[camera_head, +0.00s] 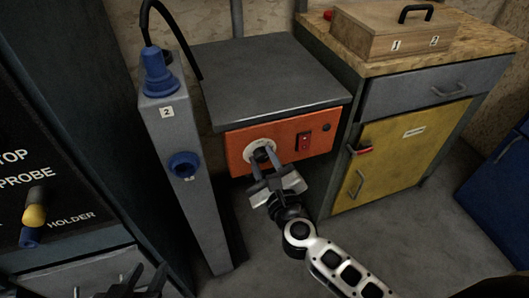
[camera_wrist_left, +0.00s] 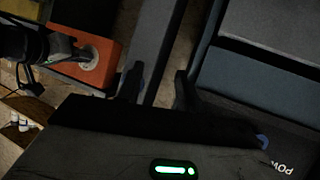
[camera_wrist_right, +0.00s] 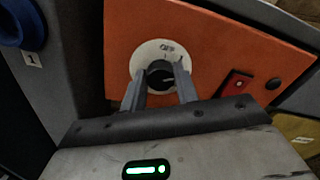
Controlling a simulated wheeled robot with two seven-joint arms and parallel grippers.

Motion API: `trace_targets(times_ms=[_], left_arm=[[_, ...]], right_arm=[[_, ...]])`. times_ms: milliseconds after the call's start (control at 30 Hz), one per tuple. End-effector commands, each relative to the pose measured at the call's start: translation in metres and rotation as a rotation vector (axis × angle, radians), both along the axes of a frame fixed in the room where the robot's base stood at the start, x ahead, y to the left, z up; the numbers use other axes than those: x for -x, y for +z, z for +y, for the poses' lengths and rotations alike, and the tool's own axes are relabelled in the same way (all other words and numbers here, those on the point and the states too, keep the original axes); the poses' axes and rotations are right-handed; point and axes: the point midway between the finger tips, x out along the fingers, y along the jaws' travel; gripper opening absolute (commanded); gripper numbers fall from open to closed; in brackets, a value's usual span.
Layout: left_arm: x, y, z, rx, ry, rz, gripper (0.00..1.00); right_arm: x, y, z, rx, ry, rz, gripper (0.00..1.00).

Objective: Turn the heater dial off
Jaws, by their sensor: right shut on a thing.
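The heater dial (camera_wrist_right: 160,74) is a black knob on a round white plate marked OFF at its top, on an orange panel (camera_wrist_right: 205,50). A light mark on the knob appears to point right, away from OFF. My right gripper (camera_wrist_right: 161,77) is shut on the dial, one finger at each side. In the head view, my right gripper (camera_head: 261,158) reaches up to the dial's white plate (camera_head: 258,148) and partly hides the knob. My left gripper (camera_head: 124,280) is low at the left, partly cut off. In the left wrist view, its fingers (camera_wrist_left: 157,88) are apart and empty.
A red switch (camera_head: 304,141) and a black button (camera_head: 327,127) are right of the dial. A grey post (camera_head: 190,205) with blue sockets stands left. A yellow cabinet (camera_head: 395,155) with a red handle stands right, under a wooden box (camera_head: 405,38).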

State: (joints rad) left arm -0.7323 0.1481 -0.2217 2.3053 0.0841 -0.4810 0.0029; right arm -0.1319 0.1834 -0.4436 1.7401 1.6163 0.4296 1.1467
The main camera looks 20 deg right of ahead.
Motion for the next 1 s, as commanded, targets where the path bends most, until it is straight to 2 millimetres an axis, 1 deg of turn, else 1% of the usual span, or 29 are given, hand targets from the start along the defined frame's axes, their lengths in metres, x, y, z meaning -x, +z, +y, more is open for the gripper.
trace_targets(times_ms=[33,267,400,700,1000], left_arm=[[0.0,0.003,0.0,-0.001,0.001,0.007,0.36],[0.0,0.012,0.0,0.003,0.003,0.02,0.36],[0.0,0.012,0.0,0.002,0.005,0.035,0.36],[-0.002,0.019,0.001,0.006,0.01,0.049,0.36],[0.0,0.022,0.001,0.008,0.013,0.068,0.36]], right_arm=[[0.0,0.003,0.0,0.045,-0.001,0.0,0.07],[0.0,0.002,0.001,0.264,0.0,-0.007,0.07],[0.0,0.002,0.001,0.396,0.001,-0.012,0.07],[0.0,0.001,0.002,0.679,0.001,-0.023,0.07],[0.0,0.0,0.002,0.914,0.001,-0.032,0.07]])
